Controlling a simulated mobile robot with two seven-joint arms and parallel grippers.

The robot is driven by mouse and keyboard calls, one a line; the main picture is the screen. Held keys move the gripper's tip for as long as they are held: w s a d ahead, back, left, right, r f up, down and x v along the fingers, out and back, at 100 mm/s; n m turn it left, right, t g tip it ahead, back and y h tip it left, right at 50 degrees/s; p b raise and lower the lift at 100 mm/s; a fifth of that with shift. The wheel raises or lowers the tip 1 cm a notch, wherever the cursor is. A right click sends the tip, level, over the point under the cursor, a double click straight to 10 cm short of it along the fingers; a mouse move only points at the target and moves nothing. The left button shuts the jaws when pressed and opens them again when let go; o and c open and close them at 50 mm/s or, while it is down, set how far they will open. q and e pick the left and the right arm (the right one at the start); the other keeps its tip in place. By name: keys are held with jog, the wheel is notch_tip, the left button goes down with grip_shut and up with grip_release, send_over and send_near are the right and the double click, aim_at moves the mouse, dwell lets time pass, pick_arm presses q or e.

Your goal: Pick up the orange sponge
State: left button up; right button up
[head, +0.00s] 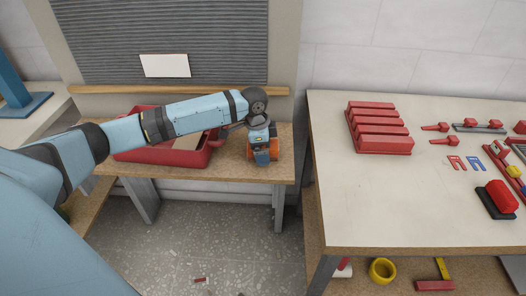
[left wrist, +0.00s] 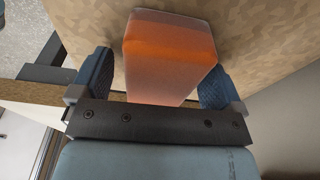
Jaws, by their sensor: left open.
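The orange sponge (left wrist: 168,52) is a block with a bright orange band, standing on the brown tabletop. In the left wrist view it sits between the two blue fingers of my left gripper (left wrist: 155,76). The fingers are open, one on each side, with a gap visible at the left finger; contact at the right finger is hard to judge. In the head view the gripper (head: 263,157) points down over the sponge (head: 275,150), which is partly hidden behind it. My right gripper is not in view.
A red bin (head: 150,155) stands on the small wooden table (head: 230,172), left of the gripper and partly behind my arm. A larger workbench (head: 370,215) at the right holds a red ribbed block (head: 380,130) and several tools. A grey panel (head: 160,45) rises behind the small table.

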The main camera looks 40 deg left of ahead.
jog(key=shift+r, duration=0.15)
pick_arm(q)
jog(key=c, duration=1)
jog(key=shift+r, duration=0.1)
notch_tip(320, 180, up, 20)
jog(key=p, duration=0.3)
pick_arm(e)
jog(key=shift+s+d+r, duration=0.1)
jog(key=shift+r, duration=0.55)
pick_arm(q)
jog(key=shift+o, duration=0.6)
jog(key=shift+p, duration=0.3)
jog(key=shift+c, duration=0.3)
